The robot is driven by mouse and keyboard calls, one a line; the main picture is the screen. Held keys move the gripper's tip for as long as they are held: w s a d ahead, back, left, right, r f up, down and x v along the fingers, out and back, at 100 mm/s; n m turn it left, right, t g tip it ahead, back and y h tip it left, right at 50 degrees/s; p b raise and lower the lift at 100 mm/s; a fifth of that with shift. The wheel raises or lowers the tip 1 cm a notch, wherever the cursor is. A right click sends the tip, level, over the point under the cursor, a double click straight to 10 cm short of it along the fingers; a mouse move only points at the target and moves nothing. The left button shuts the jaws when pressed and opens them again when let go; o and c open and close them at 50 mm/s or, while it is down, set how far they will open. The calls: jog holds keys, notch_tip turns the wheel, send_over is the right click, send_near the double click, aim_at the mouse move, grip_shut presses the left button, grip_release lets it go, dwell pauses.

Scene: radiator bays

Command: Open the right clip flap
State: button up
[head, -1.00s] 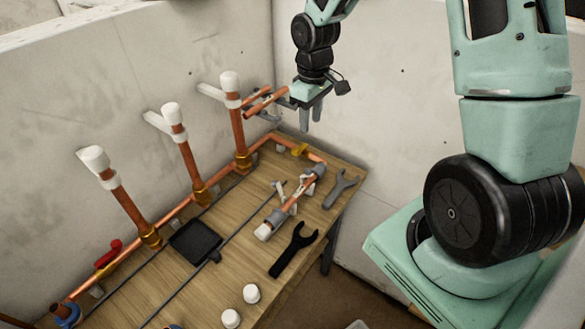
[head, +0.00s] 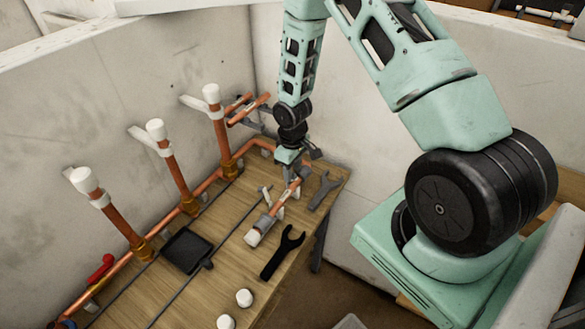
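A short copper pipe (head: 279,203) with grey fittings and a white end cap (head: 253,237) lies on the wooden bench. White clip pieces stand up beside it: a left one (head: 265,194) is in view, and a right one (head: 295,191) is partly hidden by my gripper. My gripper (head: 290,174) points down over the right end of the pipe, close to the right clip. Whether it touches the flap cannot be seen. The fingers are small and overlap the clip and pipe, so their opening is unclear.
A black wrench (head: 283,252) and a grey wrench (head: 324,190) lie near the front edge. A black tray (head: 188,249) lies left of the pipe. Three capped copper risers (head: 220,137) stand along the wall. White caps (head: 244,298) stand at the front.

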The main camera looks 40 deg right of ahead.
jog(key=shift+f, duration=0.4)
grip_shut()
jog(key=shift+w+a+g+h+b, duration=0.2)
jog(key=shift+w+g+h+b, duration=0.25)
jog(key=shift+g, duration=0.4)
jog(key=shift+w+a+g+h+b, duration=0.2)
jog(key=shift+w+g, duration=0.3)
jog(key=shift+g, duration=0.35)
jog(key=shift+w+r+g, duration=0.2)
jog(key=shift+g, duration=0.4)
grip_release()
